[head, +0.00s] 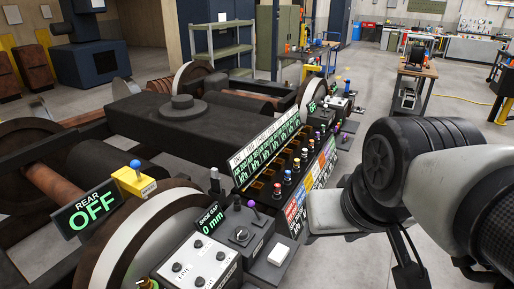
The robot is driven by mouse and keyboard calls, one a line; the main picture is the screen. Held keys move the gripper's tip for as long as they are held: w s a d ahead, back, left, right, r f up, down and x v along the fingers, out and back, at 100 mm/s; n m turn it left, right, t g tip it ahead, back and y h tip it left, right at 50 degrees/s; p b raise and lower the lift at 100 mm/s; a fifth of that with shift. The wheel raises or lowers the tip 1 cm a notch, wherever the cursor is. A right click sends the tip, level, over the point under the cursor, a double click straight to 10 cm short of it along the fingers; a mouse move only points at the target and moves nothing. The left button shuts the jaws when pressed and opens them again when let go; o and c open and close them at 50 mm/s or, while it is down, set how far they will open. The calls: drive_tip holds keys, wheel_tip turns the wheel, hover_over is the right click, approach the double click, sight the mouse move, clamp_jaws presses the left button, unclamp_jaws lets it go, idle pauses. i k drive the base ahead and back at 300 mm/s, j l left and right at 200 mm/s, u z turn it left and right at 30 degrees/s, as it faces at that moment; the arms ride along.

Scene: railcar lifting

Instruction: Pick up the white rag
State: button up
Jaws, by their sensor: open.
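A small white block-shaped thing (279,256) lies on a dark ledge at the front of the control console, low in the middle of the head view. It may be the folded white rag, but it is too small to tell cloth from hard material. My gripper (408,268) is at the lower right, to the right of the white thing and apart from it. It is open, with nothing visible in it. My own arm covers part of the floor and of the gripper.
The console (290,165) carries a row of coloured knobs and lit displays. Railcar wheels and a dark frame (175,125) fill the left. A workbench (415,72) stands behind on open floor.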

sight(278, 255)
drive_tip(key=l+u, duration=0.45)
drive_tip(key=l, duration=0.85)
drive_tip(key=i+l+u, duration=0.35)
drive_tip(key=i+l, duration=0.45)
drive_tip(key=i, duration=0.15)
